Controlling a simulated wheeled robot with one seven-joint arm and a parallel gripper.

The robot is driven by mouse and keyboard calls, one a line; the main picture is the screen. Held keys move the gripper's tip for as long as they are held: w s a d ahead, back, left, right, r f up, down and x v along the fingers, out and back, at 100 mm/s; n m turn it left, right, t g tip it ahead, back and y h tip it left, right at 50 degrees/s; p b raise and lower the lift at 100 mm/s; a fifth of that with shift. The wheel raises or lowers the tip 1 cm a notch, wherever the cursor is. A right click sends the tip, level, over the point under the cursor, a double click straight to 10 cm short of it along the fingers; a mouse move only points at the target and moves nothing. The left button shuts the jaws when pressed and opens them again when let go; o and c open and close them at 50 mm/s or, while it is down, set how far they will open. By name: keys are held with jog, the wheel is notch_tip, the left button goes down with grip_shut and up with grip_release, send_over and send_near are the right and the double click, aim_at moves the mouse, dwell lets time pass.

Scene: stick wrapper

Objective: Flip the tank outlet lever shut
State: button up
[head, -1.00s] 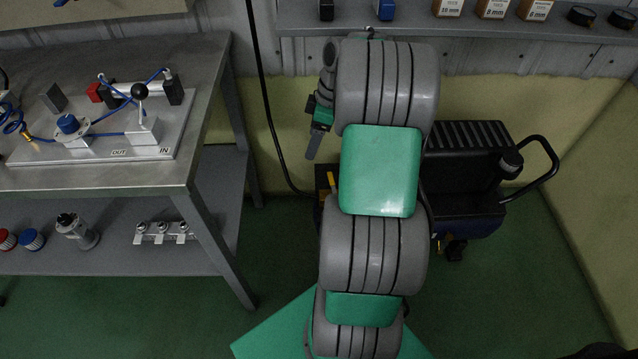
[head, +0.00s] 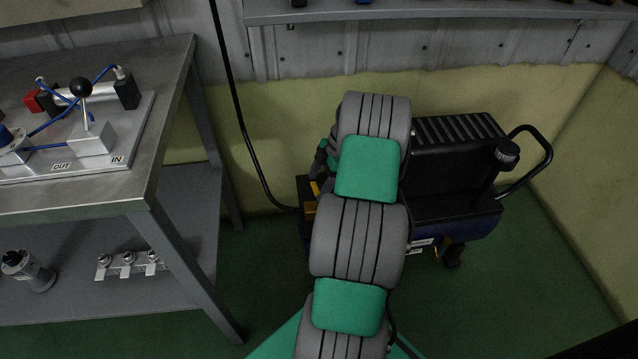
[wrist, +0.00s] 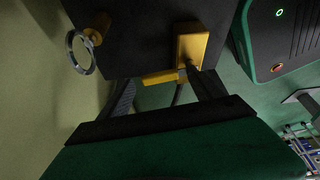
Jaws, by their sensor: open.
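The tank outlet lever, a yellow bar (wrist: 162,77), shows in the wrist view beside a yellow valve block (wrist: 193,45) on the dark end of the compressor. My gripper (wrist: 165,84) is open, with one dark finger at each side of the lever in that picture. I cannot tell whether either finger touches it. In the head view a little yellow (head: 311,194) shows at the compressor's left end, left of my arm. There my arm hides most of the gripper and the lever.
The compressor (head: 455,165) stands by the wall with a black handle (head: 535,150) at its right. A black hose (head: 243,140) runs down to its left end. A metal ring (wrist: 80,52) is near the valve. A steel workbench (head: 150,185) stands at the left.

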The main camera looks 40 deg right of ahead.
grip_shut()
dwell(0.8)
